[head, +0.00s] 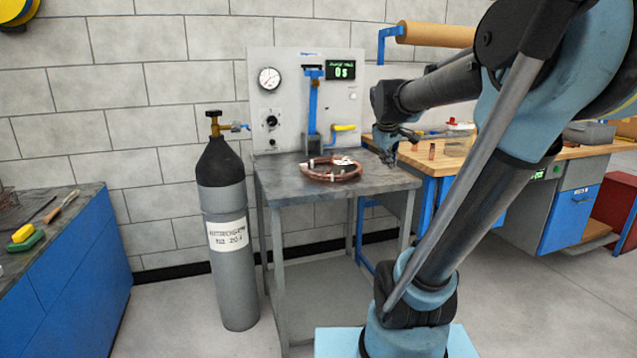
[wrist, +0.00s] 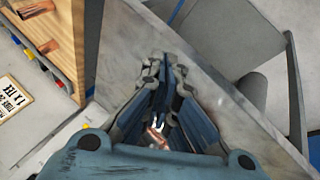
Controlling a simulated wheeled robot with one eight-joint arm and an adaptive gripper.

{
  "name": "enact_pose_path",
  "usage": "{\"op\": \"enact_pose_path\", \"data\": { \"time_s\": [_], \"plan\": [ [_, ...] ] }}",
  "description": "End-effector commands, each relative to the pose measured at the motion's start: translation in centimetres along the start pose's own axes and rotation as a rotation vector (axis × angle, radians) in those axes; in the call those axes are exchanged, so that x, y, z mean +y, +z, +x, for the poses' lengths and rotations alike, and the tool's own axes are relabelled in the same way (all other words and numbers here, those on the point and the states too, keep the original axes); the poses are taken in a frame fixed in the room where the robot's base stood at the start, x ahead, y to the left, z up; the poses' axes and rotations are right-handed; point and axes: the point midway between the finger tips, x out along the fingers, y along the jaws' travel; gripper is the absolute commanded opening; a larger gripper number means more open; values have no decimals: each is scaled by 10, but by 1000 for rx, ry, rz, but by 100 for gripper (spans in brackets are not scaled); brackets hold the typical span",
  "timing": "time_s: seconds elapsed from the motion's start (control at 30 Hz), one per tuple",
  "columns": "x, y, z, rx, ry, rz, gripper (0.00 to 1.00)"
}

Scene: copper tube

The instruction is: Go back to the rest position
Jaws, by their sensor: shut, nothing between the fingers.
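My gripper (head: 388,158) is at the right edge of the grey metal table (head: 285,184) in the head view. In the wrist view my gripper (wrist: 158,75) is shut, with its fingers together and nothing held, over the grey tabletop (wrist: 215,85). A coil of copper tube (head: 332,170) lies on that table, to the left of my gripper and apart from it. My arm reaches in from the right of the head view.
A grey gas cylinder (head: 225,270) stands left of the table. A panel (head: 290,85) with a gauge rises behind it. A wooden workbench (head: 450,155) with copper pieces is to the right. A blue cabinet (head: 75,270) is at the left. Grey floor is open in front.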

Motion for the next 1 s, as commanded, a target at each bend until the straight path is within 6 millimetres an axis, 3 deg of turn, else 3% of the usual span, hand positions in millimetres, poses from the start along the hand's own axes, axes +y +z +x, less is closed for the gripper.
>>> {"op": "enact_pose_path", "data": {
  "time_s": [0.03, 0.3, 0.6, 0.8, 1.0],
  "plan": [
    [-17, 20, 1, -15, -23, 46, 0],
    [-109, 112, 8, -112, -153, 303, 0],
    [-206, 196, 21, -232, -273, 548, 0],
    [-237, 221, 26, -277, -309, 625, 0],
    [-240, 223, 27, -283, -313, 634, 0]
  ]
}}
